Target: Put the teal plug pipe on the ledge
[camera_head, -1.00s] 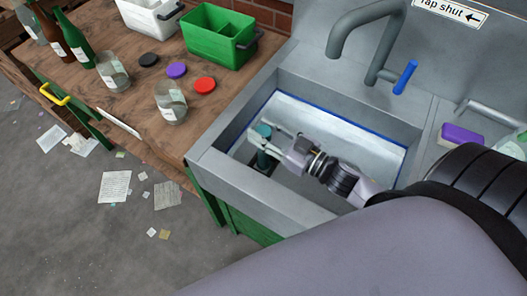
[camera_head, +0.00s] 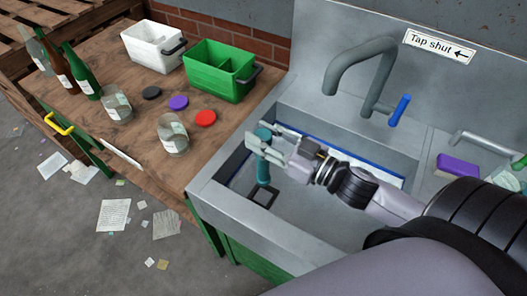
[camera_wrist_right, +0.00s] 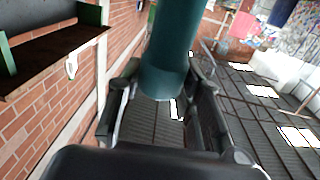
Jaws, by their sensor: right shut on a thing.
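The teal plug pipe (camera_head: 263,172) stands roughly upright over the sink basin, and its upper part is between the fingers of my right gripper (camera_head: 269,144). That gripper is shut on it. In the right wrist view the pipe (camera_wrist_right: 172,55) passes between the two fingers (camera_wrist_right: 160,105). A dark square drain opening (camera_head: 264,196) shows in the basin floor just below the pipe's lower end. I cannot tell if the end touches it. The sink's grey right-hand ledge (camera_head: 428,160) lies beyond my arm. My left gripper is not in view.
A tap (camera_head: 355,65) with a blue handle arches over the basin. A purple sponge (camera_head: 462,166) sits on the right side. Left of the sink, the wooden table (camera_head: 135,75) holds jars, bottles, coloured lids, a white bin (camera_head: 152,46) and a green bin (camera_head: 218,69).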

